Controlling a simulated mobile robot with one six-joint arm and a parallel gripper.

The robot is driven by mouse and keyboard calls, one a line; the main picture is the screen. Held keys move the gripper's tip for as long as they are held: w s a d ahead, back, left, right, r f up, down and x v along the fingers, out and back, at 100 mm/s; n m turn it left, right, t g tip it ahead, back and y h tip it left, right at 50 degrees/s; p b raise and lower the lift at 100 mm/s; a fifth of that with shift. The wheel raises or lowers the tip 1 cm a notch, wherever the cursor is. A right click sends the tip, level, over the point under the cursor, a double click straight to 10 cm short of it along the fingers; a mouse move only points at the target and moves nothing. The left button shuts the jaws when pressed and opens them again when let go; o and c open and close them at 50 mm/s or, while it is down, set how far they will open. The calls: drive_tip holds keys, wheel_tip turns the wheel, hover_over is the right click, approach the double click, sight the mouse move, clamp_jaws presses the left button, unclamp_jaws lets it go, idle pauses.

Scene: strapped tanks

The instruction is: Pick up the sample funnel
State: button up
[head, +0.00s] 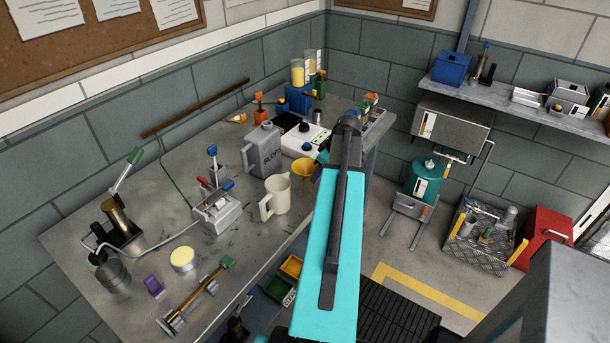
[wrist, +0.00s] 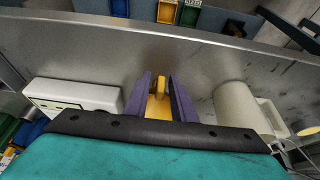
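The sample funnel (head: 303,168) is yellow and appears near the table's front edge, between the cream mug and the white device in the head view. In the wrist view the yellow funnel (wrist: 158,108) shows between the two purple fingers of my gripper (wrist: 160,82), with a small rounded yellow part near the fingertips. The fingers hide the funnel's sides. In the head view my gripper (head: 318,172) is right beside the funnel and mostly hidden by my arm. I cannot tell whether the fingers press on the funnel or stand just clear of it.
A cream mug (head: 279,194) stands left of the funnel, a grey jug (head: 263,150) behind, and a white device (head: 306,140) behind it. The mug (wrist: 240,112) and the white device (wrist: 72,97) flank my gripper in the wrist view. Coloured bins (head: 291,267) lie below the table edge.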

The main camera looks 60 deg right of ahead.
clamp_jaws()
drive_tip(key=shift+r, duration=0.2)
drive_tip(key=shift+r+b, duration=0.8)
drive_tip(key=shift+r, duration=0.75)
drive_tip(key=s+d+b, duration=0.2)
drive_tip(key=s+d, duration=0.1)
drive_tip(key=s, duration=0.4)
drive_tip(key=s+d+r+b, duration=0.1)
drive_tip(key=s+d, duration=0.2)
drive_tip(key=s, duration=0.4)
drive_tip(key=shift+s+r+b, duration=0.25)
drive_tip(key=shift+s+b, duration=0.15)
